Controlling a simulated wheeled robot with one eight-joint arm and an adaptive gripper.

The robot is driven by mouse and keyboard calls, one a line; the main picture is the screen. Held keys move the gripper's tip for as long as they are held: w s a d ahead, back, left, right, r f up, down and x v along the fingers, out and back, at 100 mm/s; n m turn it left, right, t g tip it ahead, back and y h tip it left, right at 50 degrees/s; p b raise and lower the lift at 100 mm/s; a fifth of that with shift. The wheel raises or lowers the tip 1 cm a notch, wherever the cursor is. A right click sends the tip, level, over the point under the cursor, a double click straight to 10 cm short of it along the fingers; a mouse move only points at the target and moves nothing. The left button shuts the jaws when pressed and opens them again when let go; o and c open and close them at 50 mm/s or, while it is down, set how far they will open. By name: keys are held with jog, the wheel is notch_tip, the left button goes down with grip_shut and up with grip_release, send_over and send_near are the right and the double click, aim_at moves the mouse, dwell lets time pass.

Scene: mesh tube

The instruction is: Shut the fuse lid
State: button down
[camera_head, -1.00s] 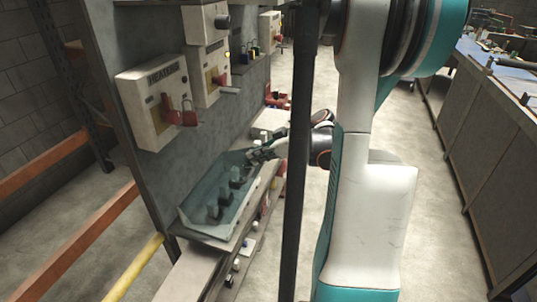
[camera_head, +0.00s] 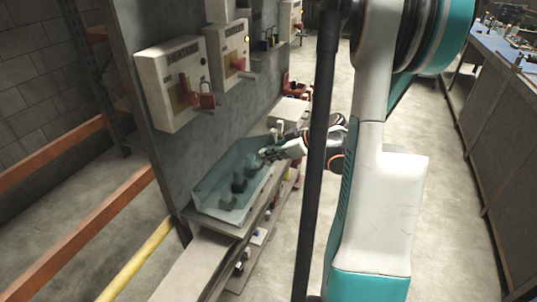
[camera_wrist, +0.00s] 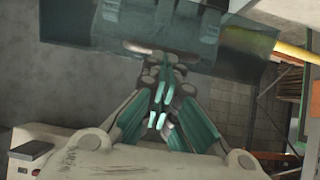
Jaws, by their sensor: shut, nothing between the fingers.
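The fuse lid (camera_head: 218,180) is a see-through teal cover over a shallow tray-like box beside the grey panel, with dark fuse blocks (camera_head: 240,183) showing inside it. I cannot tell its exact angle. In the wrist view, the lid (camera_wrist: 85,22) spans the top, with blocky shapes behind it and a pale oval spot on its near edge. My gripper (camera_head: 267,153) is at the far right end of the box. In the wrist view, my gripper (camera_wrist: 163,85) is shut and empty, its fingers just below the lid's edge. Whether they touch it is unclear.
A heater switch box (camera_head: 172,85) with a red padlock (camera_head: 207,97) is mounted on the panel above the lid. A dark upright post (camera_head: 316,165) crosses the head view. A workbench (camera_head: 500,140) stands at the right. Open floor lies between.

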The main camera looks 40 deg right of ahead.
notch_tip(320, 180, down, 10)
jog(key=s+b, duration=0.2)
jog(key=b, duration=0.5)
jog(key=shift+d+r, duration=0.25)
jog(key=shift+d, duration=0.2)
jog(key=shift+r, duration=0.1)
